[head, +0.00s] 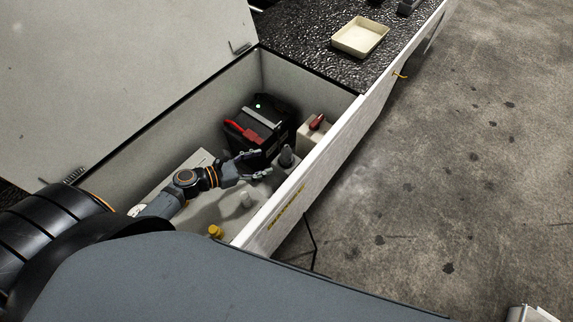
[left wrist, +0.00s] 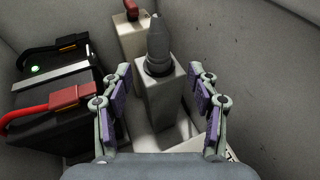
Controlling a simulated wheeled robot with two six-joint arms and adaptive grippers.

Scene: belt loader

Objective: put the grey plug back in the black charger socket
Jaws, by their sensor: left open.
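The grey plug (head: 286,156) stands upright in the open compartment, and it also shows in the left wrist view (left wrist: 158,42). Its lower end sits in a black ring, the charger socket (left wrist: 159,69), on top of a grey post (left wrist: 162,100). How deep it sits in the ring I cannot tell. My left gripper (head: 262,164) is open and empty. It is just left of the plug in the head view; in the left wrist view its fingers (left wrist: 160,78) are spread either side of the post, nearer the camera. My right gripper is not in view.
A black battery (head: 257,132) with a red clamp stands behind the gripper. A pale box with a red knob (head: 314,128) is beside it. The compartment's white side wall (head: 310,185) runs close on the right. A cream tray (head: 360,37) lies on the dark deck.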

